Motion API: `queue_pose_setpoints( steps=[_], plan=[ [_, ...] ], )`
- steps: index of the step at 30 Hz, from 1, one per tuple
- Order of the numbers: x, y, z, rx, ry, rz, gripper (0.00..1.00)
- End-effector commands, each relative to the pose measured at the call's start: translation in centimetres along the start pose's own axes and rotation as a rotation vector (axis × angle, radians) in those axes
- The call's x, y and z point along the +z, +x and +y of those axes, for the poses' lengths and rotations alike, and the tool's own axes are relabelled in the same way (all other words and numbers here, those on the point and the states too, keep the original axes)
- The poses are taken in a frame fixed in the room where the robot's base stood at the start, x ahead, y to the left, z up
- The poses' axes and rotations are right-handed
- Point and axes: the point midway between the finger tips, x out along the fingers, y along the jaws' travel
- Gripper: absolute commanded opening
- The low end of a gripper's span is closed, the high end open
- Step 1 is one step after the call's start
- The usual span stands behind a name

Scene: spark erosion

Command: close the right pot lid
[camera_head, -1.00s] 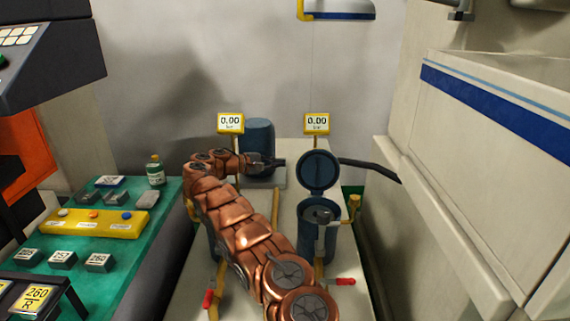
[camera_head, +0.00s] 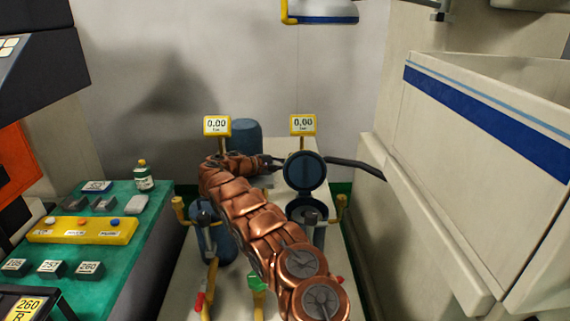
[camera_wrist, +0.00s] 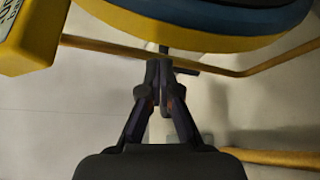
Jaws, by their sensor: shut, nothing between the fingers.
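The right pot (camera_head: 300,212) is a dark blue cylinder on the pale bench. Its round blue lid (camera_head: 305,171) stands upright at the back of the pot's rim, so the pot is open. My gripper (camera_head: 280,163) is left of the lid, near its back edge; whether it touches the lid cannot be told. In the wrist view my gripper (camera_wrist: 160,68) is shut and empty. A curved blue and yellow rim (camera_wrist: 215,18) lies just beyond its tips; I cannot tell what it belongs to.
My arm covers part of the bench centre. The left pot (camera_head: 210,240) and a blue cylinder (camera_head: 246,135) stand nearby. Yellow gauges (camera_head: 217,126) (camera_head: 303,125) read 0.00. A dark bar (camera_head: 358,168) extends right from behind the lid. A large pale cabinet (camera_head: 480,150) bounds the right.

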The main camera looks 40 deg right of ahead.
Motion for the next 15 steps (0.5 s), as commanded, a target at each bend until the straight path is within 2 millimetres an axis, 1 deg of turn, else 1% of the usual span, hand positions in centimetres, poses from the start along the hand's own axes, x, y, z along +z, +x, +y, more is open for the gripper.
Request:
queue_pose_setpoints(
  steps=[2,5,15],
  plan=[
    [0.8,0.1,0.2,0.004,-0.002,-0.007,0.00],
    [1.2,-0.4,0.3,0.004,-0.001,-0.001,0.00],
    [2.2,-0.7,0.1,0.002,-0.001,-0.002,0.00]
  ],
)
